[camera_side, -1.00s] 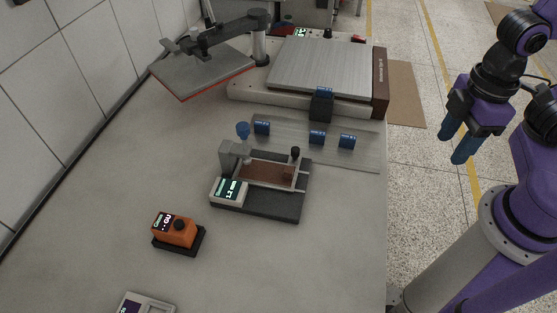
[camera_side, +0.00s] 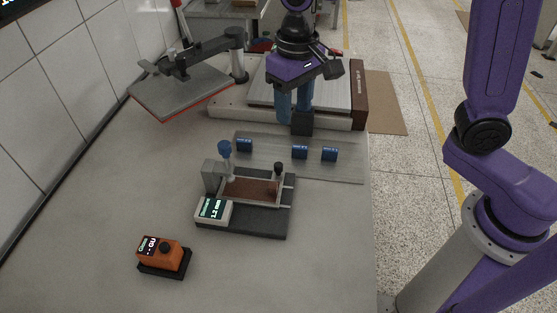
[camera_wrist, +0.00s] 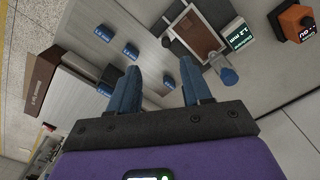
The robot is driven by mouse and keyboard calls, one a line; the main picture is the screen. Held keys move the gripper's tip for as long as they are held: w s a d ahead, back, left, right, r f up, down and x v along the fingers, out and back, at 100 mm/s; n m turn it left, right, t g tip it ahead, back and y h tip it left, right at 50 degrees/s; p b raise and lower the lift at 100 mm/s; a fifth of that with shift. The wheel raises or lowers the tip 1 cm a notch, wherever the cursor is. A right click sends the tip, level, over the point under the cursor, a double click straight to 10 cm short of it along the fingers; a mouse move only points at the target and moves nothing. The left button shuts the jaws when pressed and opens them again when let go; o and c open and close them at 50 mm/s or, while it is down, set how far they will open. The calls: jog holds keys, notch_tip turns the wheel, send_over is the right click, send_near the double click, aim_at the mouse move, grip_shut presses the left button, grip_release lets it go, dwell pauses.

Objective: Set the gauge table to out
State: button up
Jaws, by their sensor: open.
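The gauge table is a dark grey fixture (camera_side: 262,222) with a brown plate (camera_side: 252,188), a small display box (camera_side: 213,210) reading about 1.2 mm, a blue-topped post (camera_side: 225,148) and a black knob (camera_side: 278,168). In the wrist view, the brown plate (camera_wrist: 197,34), display (camera_wrist: 238,32) and black knob (camera_wrist: 166,42) show at the upper right. My gripper (camera_side: 294,108) is open and empty, pointing down behind the fixture and apart from it. Its two blue fingers also stand apart in the wrist view (camera_wrist: 160,72).
Several small blue pieces (camera_side: 300,152) lie on a grey strip between the fixture and a flat-topped machine (camera_side: 357,95). A hinged press (camera_side: 185,92) is at back left. An orange device (camera_side: 160,252) sits front left.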

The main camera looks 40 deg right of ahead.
aim_at(279, 165)
jog(key=shift+m, duration=0.8)
jog(key=w+f, duration=0.1)
jog(key=f, duration=0.5)
jog(key=w+a+f, duration=0.1)
jog(key=f, duration=0.4)
jog(key=w+f, duration=0.1)
jog(key=f, duration=0.5)
jog(key=shift+a+f, duration=0.15)
jog(key=shift+f, duration=0.15)
grip_shut()
